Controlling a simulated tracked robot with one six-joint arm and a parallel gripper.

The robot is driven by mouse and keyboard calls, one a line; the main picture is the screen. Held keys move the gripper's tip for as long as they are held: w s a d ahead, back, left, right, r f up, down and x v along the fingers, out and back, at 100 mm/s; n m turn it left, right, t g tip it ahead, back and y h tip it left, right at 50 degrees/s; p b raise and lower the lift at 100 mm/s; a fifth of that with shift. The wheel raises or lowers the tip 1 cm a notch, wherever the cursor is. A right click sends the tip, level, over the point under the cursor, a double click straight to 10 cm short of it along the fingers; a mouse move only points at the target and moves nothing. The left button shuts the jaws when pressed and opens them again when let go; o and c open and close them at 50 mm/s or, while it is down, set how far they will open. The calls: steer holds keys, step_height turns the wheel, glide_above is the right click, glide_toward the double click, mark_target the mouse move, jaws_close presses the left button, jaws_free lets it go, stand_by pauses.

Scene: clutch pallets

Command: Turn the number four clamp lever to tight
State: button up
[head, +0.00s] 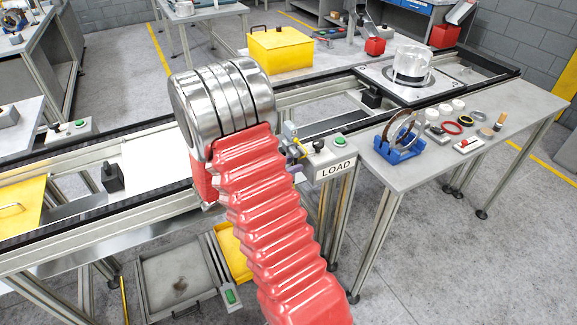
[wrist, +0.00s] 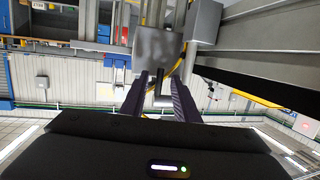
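In the wrist view the two dark fingers of my gripper (wrist: 160,97) stand apart with a gap between them. A grey block (wrist: 158,45) lies beyond the fingertips, with a short dark stem below it showing in the gap. I cannot tell whether this is a clamp lever, or whether a finger touches it. No number four marking is readable in either view. In the head view my red arm and its metal wrist cover the middle of the line and hide my gripper and whatever is in front of it.
A rail conveyor (head: 60,150) runs across the head view. At the right it carries a metal plate (head: 375,80) with a clear cylinder. A LOAD sign (head: 336,169) and a button box stand right of my arm. A side table (head: 540,95) holds a blue stand (head: 399,153) and small parts.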

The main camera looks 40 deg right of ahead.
steer(key=shift+a, duration=0.1)
steer(key=v, duration=1.3)
steer(key=shift+a, duration=0.3)
stand_by(0.4)
